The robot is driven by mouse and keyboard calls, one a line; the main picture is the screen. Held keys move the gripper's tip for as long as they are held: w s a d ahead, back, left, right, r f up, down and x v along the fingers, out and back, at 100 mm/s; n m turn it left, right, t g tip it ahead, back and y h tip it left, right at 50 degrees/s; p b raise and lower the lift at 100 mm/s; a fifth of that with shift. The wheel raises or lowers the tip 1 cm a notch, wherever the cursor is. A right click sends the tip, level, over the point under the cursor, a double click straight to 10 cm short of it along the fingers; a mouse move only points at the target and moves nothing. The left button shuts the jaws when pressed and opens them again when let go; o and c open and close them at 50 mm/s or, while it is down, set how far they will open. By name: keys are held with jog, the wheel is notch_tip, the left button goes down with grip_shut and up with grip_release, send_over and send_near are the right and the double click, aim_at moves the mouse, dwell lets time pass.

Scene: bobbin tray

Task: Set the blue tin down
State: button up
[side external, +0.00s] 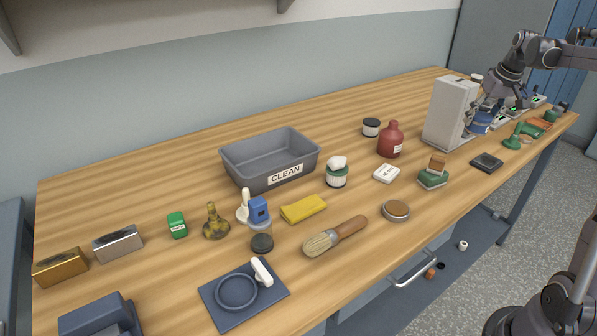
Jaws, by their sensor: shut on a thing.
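The blue tin (480,123) is at the right end of the bench, just right of the light grey box-shaped machine (450,112). My gripper (487,104) reaches down from the upper right and is shut on the tin from above. The tin looks upright and is partly covered by the fingers and the machine. I cannot tell whether its base touches the bench or is slightly above it.
Small green-and-white items (500,123) crowd the bench right of the tin. A green stamp-like object (513,137) and a dark square tin (486,161) lie nearer the front edge. A red bottle (390,140) and the CLEAN bin (262,168) stand left.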

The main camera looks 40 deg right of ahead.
jog(key=w+a+n, duration=0.1)
jog(key=w+a, duration=0.3)
jog(key=w, duration=0.5)
jog(key=w+a+n, duration=0.2)
jog(key=w+a, duration=0.2)
jog(key=w, duration=0.6)
jog(key=w+a+f+n+y, duration=0.2)
jog(key=w+a+f, duration=0.1)
jog(key=w+a, duration=1.1)
jog(key=shift+s+a+f, duration=0.1)
jog(key=shift+s+f, duration=0.15)
jog(key=shift+f, duration=1.35)
jog(key=shift+s+a+f, duration=0.1)
jog(key=shift+s+f, duration=0.1)
jog(key=shift+f, duration=1.45)
jog(key=shift+s+f, duration=0.25)
jog(key=shift+f, duration=1.35)
jog(key=shift+f, duration=0.1)
jog(key=o, duration=1.2)
jog(key=shift+o, duration=0.2)
